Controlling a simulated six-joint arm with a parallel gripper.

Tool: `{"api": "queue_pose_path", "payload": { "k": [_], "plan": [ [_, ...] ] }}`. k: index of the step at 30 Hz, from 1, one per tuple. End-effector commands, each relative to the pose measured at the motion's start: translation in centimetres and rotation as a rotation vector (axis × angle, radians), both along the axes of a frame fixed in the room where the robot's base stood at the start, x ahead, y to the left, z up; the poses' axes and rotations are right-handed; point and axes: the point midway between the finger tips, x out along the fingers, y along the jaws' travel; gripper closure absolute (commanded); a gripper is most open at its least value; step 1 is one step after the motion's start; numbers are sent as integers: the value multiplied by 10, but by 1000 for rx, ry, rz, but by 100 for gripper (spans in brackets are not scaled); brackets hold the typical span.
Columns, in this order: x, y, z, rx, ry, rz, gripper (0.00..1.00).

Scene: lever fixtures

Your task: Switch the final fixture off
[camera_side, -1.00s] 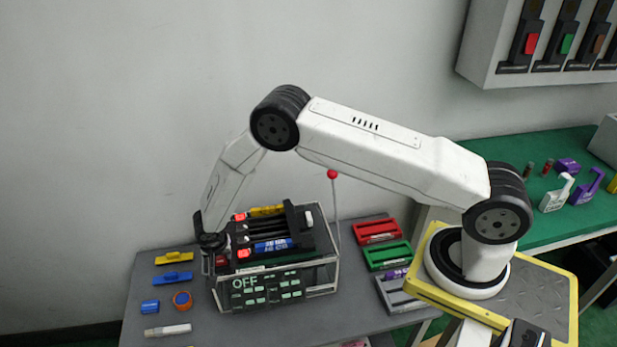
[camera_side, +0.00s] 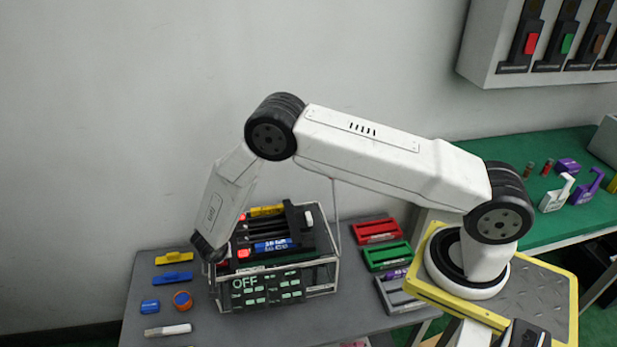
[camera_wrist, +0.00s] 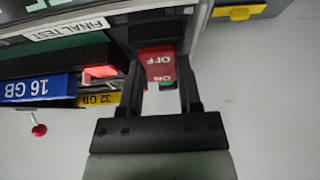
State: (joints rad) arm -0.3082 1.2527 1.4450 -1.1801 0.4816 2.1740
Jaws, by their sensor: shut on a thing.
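The final fixture is a box-like test unit (camera_side: 325,277) in a metal frame on the grey table, with a green OFF readout on its front in the side view. Its FINAL TEST label (camera_wrist: 68,28) shows in the wrist view. A red rocker switch (camera_wrist: 157,62) marked OFF and ON, with a bit of green by the ON, sits at the unit's edge. My gripper (camera_wrist: 160,78) has its two black fingers on either side of this switch, shut on it. In the side view my gripper (camera_side: 211,252) is at the unit's left end, and its fingertips are hidden.
Blue (camera_side: 272,246) and yellow (camera_side: 266,210) modules sit in the unit's top. Yellow, blue and orange parts lie on the table to its left. Red (camera_side: 377,231) and green (camera_side: 387,256) trays lie to its right. A thin rod with a red ball (camera_wrist: 39,130) rises beside the unit.

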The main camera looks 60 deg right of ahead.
Motion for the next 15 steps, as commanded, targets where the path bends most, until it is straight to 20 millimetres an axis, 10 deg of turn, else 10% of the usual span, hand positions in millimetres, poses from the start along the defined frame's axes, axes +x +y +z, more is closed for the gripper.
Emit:
{"api": "queue_pose_path", "payload": {
  "k": [7, 8, 9, 15],
  "plan": [
    [1, 0, 1, -2, -2, -1, 100],
    [1, 0, 1, -2, -2, -1, 46],
    [1, 0, 1, -1, -1, 0, 34],
    [0, 0, 1, -1, -1, 0, 21]
  ]
}}
